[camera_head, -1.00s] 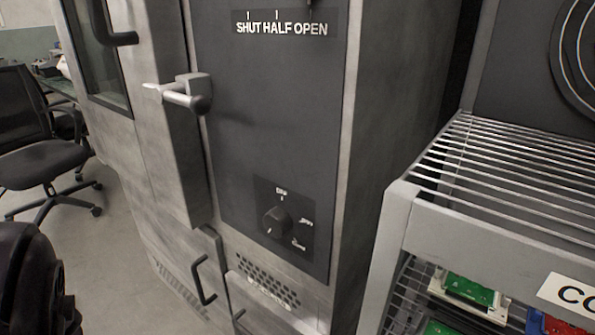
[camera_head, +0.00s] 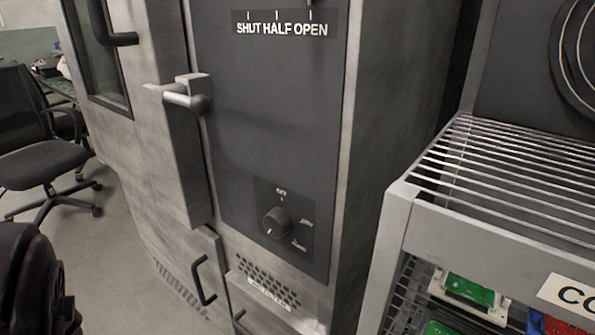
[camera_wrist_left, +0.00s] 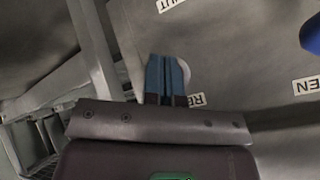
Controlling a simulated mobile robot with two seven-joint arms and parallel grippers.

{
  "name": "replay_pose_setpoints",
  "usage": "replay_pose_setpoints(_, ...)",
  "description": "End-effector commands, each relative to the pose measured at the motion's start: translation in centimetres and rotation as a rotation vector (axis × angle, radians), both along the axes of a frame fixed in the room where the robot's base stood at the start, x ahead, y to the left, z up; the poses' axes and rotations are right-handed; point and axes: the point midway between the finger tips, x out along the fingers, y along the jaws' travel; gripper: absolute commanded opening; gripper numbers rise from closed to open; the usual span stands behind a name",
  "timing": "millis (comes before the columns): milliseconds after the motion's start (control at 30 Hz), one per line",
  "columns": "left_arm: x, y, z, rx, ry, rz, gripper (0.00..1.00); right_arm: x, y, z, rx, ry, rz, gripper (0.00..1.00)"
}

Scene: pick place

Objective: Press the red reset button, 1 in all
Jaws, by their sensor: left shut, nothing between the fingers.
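No red button shows in either view. In the left wrist view my left gripper (camera_wrist_left: 167,78) is shut and empty, its two blue-grey fingers side by side in front of a grey panel (camera_wrist_left: 240,60). A pale rounded thing (camera_wrist_left: 186,74) shows partly behind the fingertips; its colour does not read as red, and I cannot tell if they touch it. A label starting "RE" (camera_wrist_left: 197,100) is partly hidden beside the fingers. In the head view neither gripper shows.
The grey cabinet (camera_head: 395,120) has a handle (camera_head: 188,98) and a black knob (camera_head: 277,222). A wire-topped rack (camera_head: 440,230) stands right, holding green boards (camera_head: 470,290). An office chair (camera_head: 40,160) stands left. A blue thing (camera_wrist_left: 312,34) juts into the wrist view's right edge.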

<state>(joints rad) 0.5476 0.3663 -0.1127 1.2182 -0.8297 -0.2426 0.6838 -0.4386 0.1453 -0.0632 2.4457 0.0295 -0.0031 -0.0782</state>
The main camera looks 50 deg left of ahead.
Motion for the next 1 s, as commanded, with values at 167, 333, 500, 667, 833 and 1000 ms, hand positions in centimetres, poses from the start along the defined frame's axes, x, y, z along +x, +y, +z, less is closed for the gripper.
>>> replay_pose_setpoints(167, 0.06, 0.01, 0.01, 0.0, 0.0, 0.0, 0.0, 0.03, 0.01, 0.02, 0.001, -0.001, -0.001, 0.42)
replay_pose_setpoints(333, 0.47, 0.12, 0.01, 0.0, 0.0, 0.0, 0.0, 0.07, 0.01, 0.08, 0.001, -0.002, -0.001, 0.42)
replay_pose_setpoints(500, 0.84, 0.22, -0.01, 0.0, 0.0, 0.0, 0.0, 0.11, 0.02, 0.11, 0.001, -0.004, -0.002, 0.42)
replay_pose_setpoints(667, 0.83, 0.21, -0.01, 0.0, 0.0, 0.0, 0.0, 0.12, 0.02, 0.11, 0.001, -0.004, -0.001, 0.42)
replay_pose_setpoints(833, 0.84, 0.21, -0.01, 0.0, 0.0, 0.0, 0.0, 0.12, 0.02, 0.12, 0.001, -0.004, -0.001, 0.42)
replay_pose_setpoints(1000, 0.98, 0.24, 0.0, 0.0, 0.0, 0.0, 0.0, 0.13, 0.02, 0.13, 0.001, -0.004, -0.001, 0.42)
